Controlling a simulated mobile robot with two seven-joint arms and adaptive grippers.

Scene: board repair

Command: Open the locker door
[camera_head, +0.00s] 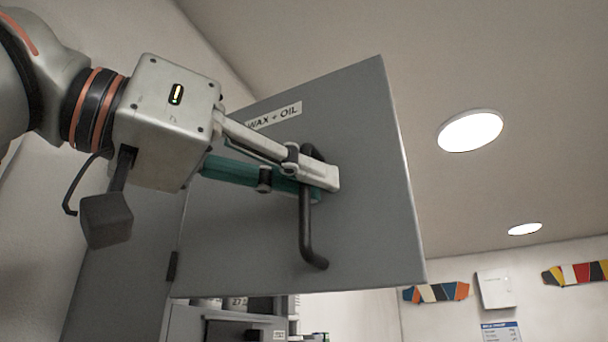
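The grey locker door (370,190) fills the middle of the view and stands swung out from the locker body (125,260). A label on it reads "WAX + OIL". A dark hinge shows at its lower left. A black bar handle (306,232) is on the door's face. My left gripper (325,185) reaches in from the left, with its fingertips at the handle's upper part. The fingers lie close together around the bar and appear shut on it. My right gripper is not in view.
Below the door, part of the locker's inside with shelves and small containers (237,302) shows. The room to the right of the door is free. Coloured boards (437,292) and a white box (497,288) are on the far wall. Round lights (470,131) are in the ceiling.

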